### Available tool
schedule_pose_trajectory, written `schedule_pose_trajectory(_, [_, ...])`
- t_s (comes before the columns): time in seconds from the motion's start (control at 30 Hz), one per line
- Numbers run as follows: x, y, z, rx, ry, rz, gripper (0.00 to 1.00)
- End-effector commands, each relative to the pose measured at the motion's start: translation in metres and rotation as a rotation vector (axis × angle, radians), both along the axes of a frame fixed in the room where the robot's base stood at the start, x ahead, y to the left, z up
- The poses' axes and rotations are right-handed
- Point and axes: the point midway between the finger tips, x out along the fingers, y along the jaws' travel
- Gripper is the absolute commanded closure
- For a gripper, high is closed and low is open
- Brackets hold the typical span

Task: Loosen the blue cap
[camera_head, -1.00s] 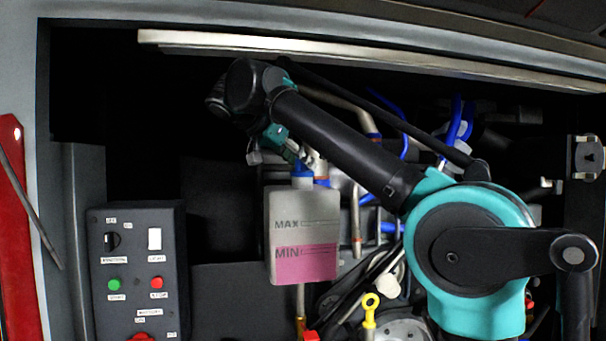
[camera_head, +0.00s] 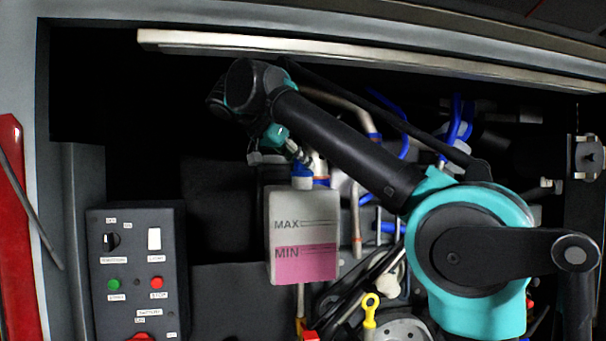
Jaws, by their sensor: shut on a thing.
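The blue cap (camera_head: 301,182) sits on top of a translucent tank (camera_head: 302,212) marked MAX and MIN, with pink fluid in its lower part. My gripper (camera_head: 300,162) comes down from the upper left and is shut on the blue cap. The upper part of the cap is partly hidden by the gripper fingers. The tank hangs upright in the middle of the bay.
A control box (camera_head: 138,270) with green and red buttons stands to the left. Pipes and blue hoses (camera_head: 400,120) run behind and right of the tank. A yellow dipstick handle (camera_head: 371,302) stands lower right. A metal rail (camera_head: 370,58) crosses above my arm.

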Motion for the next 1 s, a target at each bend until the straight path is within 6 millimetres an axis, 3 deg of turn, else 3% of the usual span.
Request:
schedule_pose_trajectory(0.47, [-0.0023, -0.001, -0.0025, 0.003, 0.008, 0.019, 1.0])
schedule_pose_trajectory(1.0, [-0.0011, -0.0038, -0.0026, 0.003, 0.006, 0.506, 1.0])
